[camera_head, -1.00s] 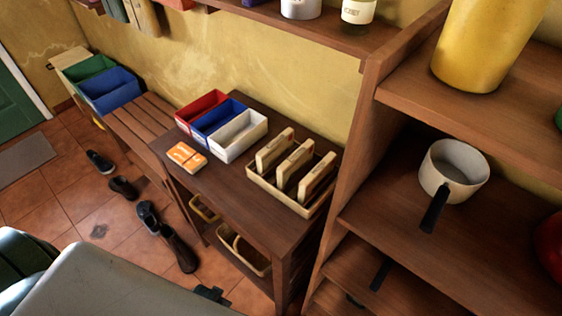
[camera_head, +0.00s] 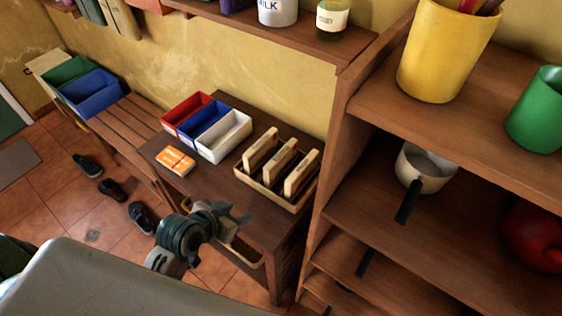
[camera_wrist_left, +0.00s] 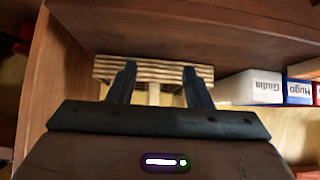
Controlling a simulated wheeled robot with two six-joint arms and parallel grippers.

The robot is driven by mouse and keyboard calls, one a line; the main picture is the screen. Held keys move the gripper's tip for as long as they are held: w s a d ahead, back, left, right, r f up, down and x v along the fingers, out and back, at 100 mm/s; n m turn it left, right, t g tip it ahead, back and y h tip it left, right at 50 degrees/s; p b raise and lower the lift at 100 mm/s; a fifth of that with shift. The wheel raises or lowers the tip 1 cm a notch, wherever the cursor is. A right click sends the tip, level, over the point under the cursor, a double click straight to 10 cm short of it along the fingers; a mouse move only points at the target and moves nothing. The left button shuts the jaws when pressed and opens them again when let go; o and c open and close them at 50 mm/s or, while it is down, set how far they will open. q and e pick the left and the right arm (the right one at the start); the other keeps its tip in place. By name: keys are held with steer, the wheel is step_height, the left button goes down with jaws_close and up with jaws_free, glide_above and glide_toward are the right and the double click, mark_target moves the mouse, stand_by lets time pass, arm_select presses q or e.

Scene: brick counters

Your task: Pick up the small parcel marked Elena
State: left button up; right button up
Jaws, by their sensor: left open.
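Three small tan parcels (camera_head: 261,148) (camera_head: 280,159) (camera_head: 301,174) stand on edge in a light wooden tray (camera_head: 262,190) on the small dark table. Their markings are too small to read, so I cannot tell which is marked Elena. My left gripper (camera_head: 238,213) is open and empty, in front of the table's near edge, to the left of and nearer than the tray. In the left wrist view its two fingers (camera_wrist_left: 158,85) are spread, with pale stacked strips beyond them that I cannot identify for sure. My right gripper is not in view.
Red (camera_head: 186,106), blue (camera_head: 209,134) and white (camera_head: 234,139) bins stand behind the tray's left; the wrist view shows blue marked Hugo (camera_wrist_left: 298,91). An orange-and-white pack (camera_head: 175,160) lies on the table. A shelf unit (camera_head: 330,180) rises close on the right.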

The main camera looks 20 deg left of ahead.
mark_target(275, 166)
arm_select(q)
steer(key=w+d+r+t, duration=0.1)
steer(key=w, duration=0.3)
steer(key=w+d+r+t+h, duration=0.1)
steer(key=w, duration=0.3)
steer(key=w+d+t+h+p, duration=0.1)
steer(key=w+t, duration=0.1)
steer(key=w, duration=0.2)
steer(key=shift+d+r+m, duration=0.1)
steer(key=shift+r+m, duration=0.2)
steer(key=shift+r, duration=0.1)
steer(key=p+x, duration=0.1)
steer(key=x, duration=0.1)
steer(key=p+x, duration=0.1)
steer(key=x, duration=0.2)
steer(key=shift+d, duration=0.4)
steer(key=shift+w+f, duration=0.15)
steer(key=c, duration=1)
